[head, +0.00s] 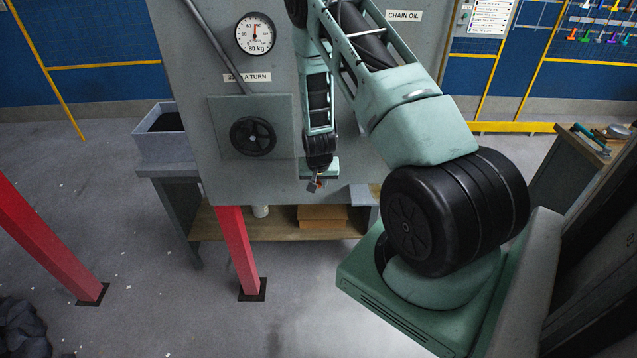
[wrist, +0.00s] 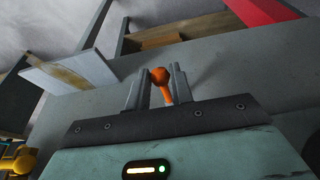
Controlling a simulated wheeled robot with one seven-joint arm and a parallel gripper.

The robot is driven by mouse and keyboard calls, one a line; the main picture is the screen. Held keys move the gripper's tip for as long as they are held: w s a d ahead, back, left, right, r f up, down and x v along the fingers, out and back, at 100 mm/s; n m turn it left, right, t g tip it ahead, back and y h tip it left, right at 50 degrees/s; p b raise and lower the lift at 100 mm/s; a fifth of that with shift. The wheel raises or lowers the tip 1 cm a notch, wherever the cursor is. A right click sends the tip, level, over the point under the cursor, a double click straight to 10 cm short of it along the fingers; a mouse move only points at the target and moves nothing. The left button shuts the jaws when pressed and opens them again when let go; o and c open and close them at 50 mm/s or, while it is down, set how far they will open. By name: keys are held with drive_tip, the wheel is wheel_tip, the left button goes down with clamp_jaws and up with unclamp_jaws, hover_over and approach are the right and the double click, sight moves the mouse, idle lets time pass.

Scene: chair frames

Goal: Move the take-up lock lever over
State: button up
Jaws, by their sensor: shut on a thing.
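The lever is orange with a rounded knob (wrist: 161,76) and stands out from the grey panel in the wrist view. My gripper (wrist: 158,82) is shut on it, with one finger on each side of the orange shaft. In the head view my gripper (head: 317,184) is at the lower edge of the grey panel (head: 235,182). There the lever is mostly hidden by the gripper and arm. I cannot tell its label or the ends of its travel.
The panel carries a dial gauge (head: 255,34), a black handwheel (head: 253,137) and a slanting grey rod (head: 215,40). A red post (head: 238,250) stands below it. A wooden shelf (head: 285,229) with a box is behind.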

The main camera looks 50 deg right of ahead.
drive_tip(key=shift+f+b, duration=0.7)
drive_tip(key=shift+f, duration=0.45)
drive_tip(key=shift+f, duration=0.2)
drive_tip(key=shift+b+x, duration=1.05)
drive_tip(key=shift+b, duration=0.05)
drive_tip(key=shift+w+d+f+b, duration=0.25)
drive_tip(key=shift+f+b, duration=0.3)
drive_tip(key=shift+w+d+f+b, duration=0.25)
drive_tip(key=shift+d+f+b, duration=0.05)
drive_tip(key=shift+f+b, duration=0.2)
